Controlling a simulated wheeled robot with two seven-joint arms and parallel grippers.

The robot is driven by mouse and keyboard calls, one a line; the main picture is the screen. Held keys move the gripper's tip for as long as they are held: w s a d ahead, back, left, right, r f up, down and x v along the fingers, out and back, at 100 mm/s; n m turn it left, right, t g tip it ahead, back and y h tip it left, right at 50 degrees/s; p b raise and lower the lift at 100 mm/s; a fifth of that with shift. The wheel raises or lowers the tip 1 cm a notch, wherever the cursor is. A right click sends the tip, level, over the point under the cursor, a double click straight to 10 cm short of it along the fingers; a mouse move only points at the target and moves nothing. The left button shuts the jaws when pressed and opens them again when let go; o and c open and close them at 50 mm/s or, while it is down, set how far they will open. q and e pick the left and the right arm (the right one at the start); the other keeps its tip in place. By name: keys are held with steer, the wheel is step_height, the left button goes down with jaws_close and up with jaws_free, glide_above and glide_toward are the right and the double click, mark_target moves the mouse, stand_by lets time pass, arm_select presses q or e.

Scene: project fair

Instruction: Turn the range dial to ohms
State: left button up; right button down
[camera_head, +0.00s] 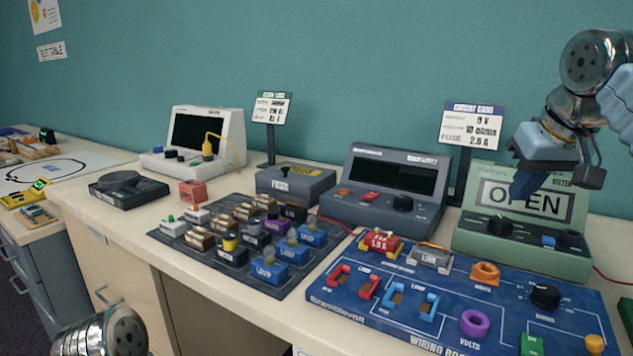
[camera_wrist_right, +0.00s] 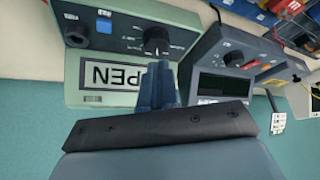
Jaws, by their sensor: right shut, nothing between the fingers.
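The green meter (camera_head: 525,262) stands at the right of the bench, its screen reading OPEN. Its black range dial (camera_head: 499,226) is low on the left of its front; the labels around it are too small to read. My right gripper (camera_head: 523,190) is shut and empty, in front of the screen, above and a little right of the dial. In the right wrist view the meter (camera_wrist_right: 76,70) appears upside down, and the closed fingertips (camera_wrist_right: 157,68) point at the range dial (camera_wrist_right: 156,40), seemingly short of it. My left gripper is out of view; only part of that arm shows.
A dark grey power supply (camera_head: 395,185) stands left of the meter. The blue wiring board (camera_head: 400,325) lies in front, with a black knob (camera_head: 545,296) and several coloured parts. A sign (camera_head: 470,122) stands behind. A dark mat (camera_head: 180,240) with several small blocks lies further left.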

mark_target(500, 225)
step_height(500, 225, down, 6)
steer(key=shift+s+r+b, duration=0.1)
steer(key=shift+r+b, duration=0.1)
steer(key=shift+b, duration=0.55)
steer(key=shift+f+b, duration=0.4)
steer(key=shift+f, duration=0.15)
steer(key=shift+d+r+p, duration=0.1)
steer(key=shift+r+p, duration=0.05)
steer(key=shift+p, duration=0.3)
